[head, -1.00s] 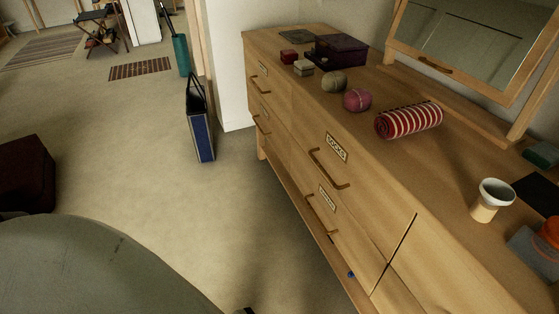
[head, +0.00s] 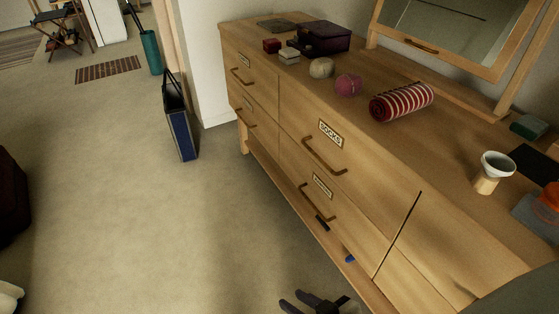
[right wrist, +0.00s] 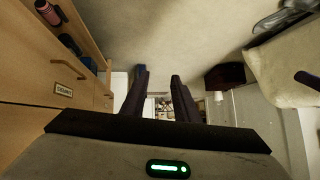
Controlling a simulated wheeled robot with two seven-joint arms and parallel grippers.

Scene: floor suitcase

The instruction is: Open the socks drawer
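The socks drawer (head: 352,182) is in the upper row of the wooden dresser in the head view. Its white label reads SOCKS (head: 330,133), and a curved brown handle (head: 324,157) sits below the label. The drawer front looks flush, so it is shut. My right gripper (head: 291,299) is low at the bottom of the head view, over the floor in front of the dresser and well apart from the handle. In the right wrist view its two dark fingers (right wrist: 159,73) are apart with nothing between them. My left gripper is not in view.
A lower drawer with its own handle (head: 318,207) is below.

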